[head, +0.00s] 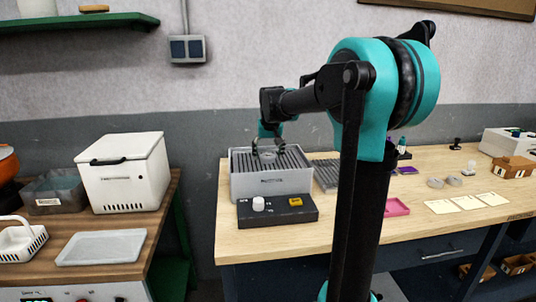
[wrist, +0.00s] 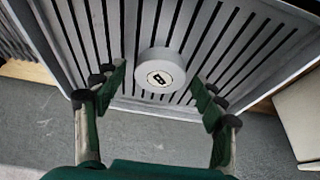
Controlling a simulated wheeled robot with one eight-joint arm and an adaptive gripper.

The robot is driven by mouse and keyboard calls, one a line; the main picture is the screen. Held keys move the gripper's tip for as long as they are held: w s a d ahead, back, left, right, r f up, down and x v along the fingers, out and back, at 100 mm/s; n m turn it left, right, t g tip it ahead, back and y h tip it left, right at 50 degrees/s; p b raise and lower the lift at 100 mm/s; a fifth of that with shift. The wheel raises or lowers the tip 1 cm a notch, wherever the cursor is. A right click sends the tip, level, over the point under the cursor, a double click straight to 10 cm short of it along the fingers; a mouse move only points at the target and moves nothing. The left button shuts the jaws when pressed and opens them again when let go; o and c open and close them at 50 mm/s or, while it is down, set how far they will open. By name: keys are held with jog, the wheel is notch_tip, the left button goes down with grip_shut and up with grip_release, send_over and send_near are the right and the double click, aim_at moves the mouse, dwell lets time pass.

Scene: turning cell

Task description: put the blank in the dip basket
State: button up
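The blank, a short round grey metal piece with a dark mark in a pale disc on its end (wrist: 160,72), rests on the slatted top of a grey box (head: 271,184). My gripper (head: 268,146) is over that box in the head view. In the wrist view my gripper (wrist: 161,97) is open, with one finger to each side of the blank and clear gaps between; I see no contact. In the head view the blank is small and partly hidden by the fingers. A white basket with slotted sides (head: 22,240), likely the dip basket, stands at the far left on the wooden side bench.
A dark control box (head: 278,211) with a white knob stands before the slatted box. A white lidded container (head: 123,172), a grey bin (head: 52,192) and a pale shallow tray (head: 102,248) occupy the side bench. A floor gap separates it from the main workbench (head: 290,243).

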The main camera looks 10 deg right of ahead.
jog(key=v, duration=1.2)
jog(key=shift+r, duration=0.1)
dwell(1.9)
